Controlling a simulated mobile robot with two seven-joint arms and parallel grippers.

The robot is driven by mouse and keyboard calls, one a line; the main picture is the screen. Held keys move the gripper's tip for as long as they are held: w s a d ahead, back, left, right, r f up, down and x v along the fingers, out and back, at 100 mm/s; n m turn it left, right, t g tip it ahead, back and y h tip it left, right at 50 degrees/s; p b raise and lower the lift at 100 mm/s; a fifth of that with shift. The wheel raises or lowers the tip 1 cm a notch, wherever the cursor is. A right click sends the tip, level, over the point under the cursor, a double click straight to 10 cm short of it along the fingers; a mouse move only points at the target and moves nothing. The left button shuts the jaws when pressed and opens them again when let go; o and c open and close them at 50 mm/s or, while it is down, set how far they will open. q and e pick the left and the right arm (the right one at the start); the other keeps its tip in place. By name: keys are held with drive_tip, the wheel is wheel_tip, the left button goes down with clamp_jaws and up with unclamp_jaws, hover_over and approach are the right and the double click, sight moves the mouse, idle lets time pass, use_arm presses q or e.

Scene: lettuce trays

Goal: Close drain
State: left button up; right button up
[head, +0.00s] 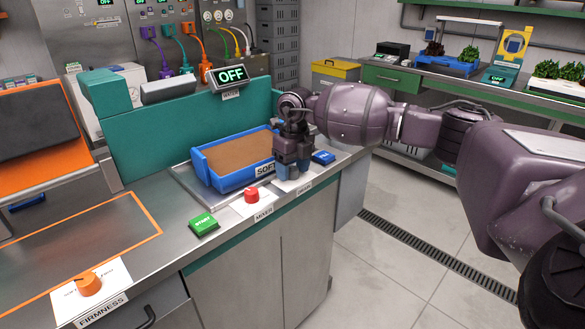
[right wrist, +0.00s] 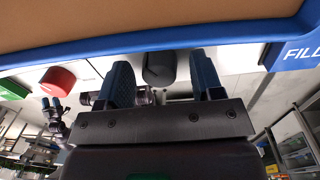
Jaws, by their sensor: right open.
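My right gripper (head: 293,171) is low over the counter's front edge, at the label reading DRAIN (head: 304,189). In the right wrist view my right gripper (right wrist: 163,80) is open, with two blue fingers spread apart. A dark grey rounded drain knob (right wrist: 158,68) shows in the gap between them. I cannot tell whether either finger touches it. In the head view the gripper hides this knob.
A blue tray (head: 224,180) with brown content sits just behind the gripper. A blue FILL button (head: 323,157) is to its right. A red MIXER knob (head: 251,195) and green START button (head: 203,224) are to its left. A display (head: 231,74) reads OFF.

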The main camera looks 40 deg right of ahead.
sight(294, 168)
drive_tip(key=c, duration=0.9)
drive_tip(key=shift+n, duration=0.7)
drive_tip(key=o, duration=0.9)
drive_tip(key=shift+r, duration=0.1)
drive_tip(key=shift+r, duration=0.3)
drive_tip(key=r, duration=0.2)
drive_tip(key=r+p, duration=0.1)
drive_tip(key=r, duration=0.5)
drive_tip(key=shift+d+r+p, duration=0.2)
drive_tip(key=shift+d+p, duration=0.05)
drive_tip(key=shift+p, duration=0.05)
drive_tip(key=shift+r, duration=0.8)
